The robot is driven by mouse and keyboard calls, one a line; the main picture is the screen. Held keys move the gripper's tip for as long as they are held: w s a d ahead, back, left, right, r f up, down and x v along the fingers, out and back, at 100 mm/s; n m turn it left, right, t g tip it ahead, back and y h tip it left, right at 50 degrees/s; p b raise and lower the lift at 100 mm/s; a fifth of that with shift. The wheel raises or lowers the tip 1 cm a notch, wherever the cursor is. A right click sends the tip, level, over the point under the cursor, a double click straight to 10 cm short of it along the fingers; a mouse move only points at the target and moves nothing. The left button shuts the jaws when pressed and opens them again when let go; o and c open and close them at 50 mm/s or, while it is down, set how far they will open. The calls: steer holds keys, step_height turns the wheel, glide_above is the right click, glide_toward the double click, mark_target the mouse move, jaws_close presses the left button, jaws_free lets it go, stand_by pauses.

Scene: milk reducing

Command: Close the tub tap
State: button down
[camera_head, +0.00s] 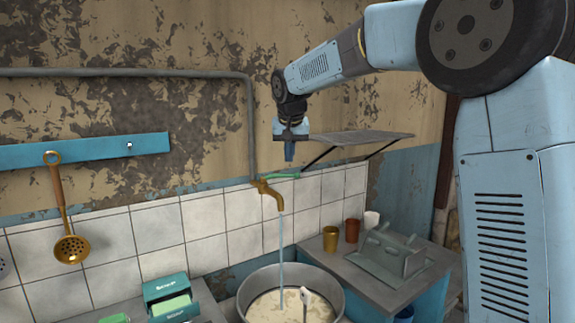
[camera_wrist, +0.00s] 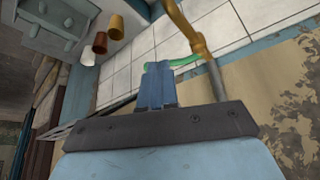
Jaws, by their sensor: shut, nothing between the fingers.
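The brass tap (camera_head: 268,192) is on the tiled wall, with a green handle (camera_head: 282,176) on top pointing right. A stream of water runs from its spout into the round metal tub (camera_head: 337,287) below, which holds pale liquid. My gripper (camera_head: 289,158) is shut and empty, pointing down just above the green handle; I cannot tell whether it touches it. In the wrist view my shut blue fingers (camera_wrist: 157,68) are beside the green handle (camera_wrist: 187,60), with the brass tap (camera_wrist: 188,30) beyond. Part of the handle is hidden behind the fingers.
A metal wall shelf (camera_head: 362,138) sits right of my gripper. A grey pipe (camera_head: 250,130) runs down to the tap. Cups (camera_head: 331,239) and a grey device (camera_head: 388,258) stand on the right table. A ladle (camera_head: 70,246) hangs at left. Something pale stands in the tub.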

mark_target(280, 177)
steer(key=w+f, duration=0.7)
steer(key=w, duration=0.1)
steer(key=shift+a+f, duration=0.3)
steer(key=shift+f, duration=0.05)
steer(key=shift+a, duration=0.15)
steer(key=shift+w, duration=0.15)
